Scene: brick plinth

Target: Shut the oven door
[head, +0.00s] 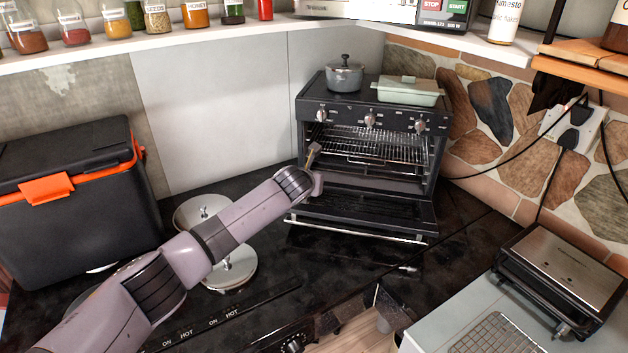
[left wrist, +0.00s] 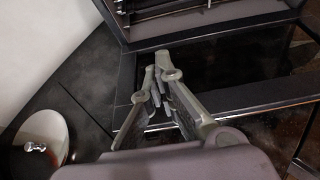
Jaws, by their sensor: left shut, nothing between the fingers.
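The small black oven (head: 370,112) stands in the back corner of the counter. Its door (head: 370,211) is hinged down and lies open, almost level, with a silver handle bar (head: 355,232) along its front edge. Wire racks (head: 375,145) show inside. My left gripper (head: 314,150) is at the left side of the oven opening, above the left part of the door. In the left wrist view the shut, empty fingers (left wrist: 160,72) overlap the left part of the open door (left wrist: 235,72); I cannot tell whether they touch it. My right gripper is not in view.
A grey pot (head: 344,75) and a pale green dish (head: 408,91) stand on the oven. A contact grill (head: 562,275) is at right. Dark counter before the door is mostly clear.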

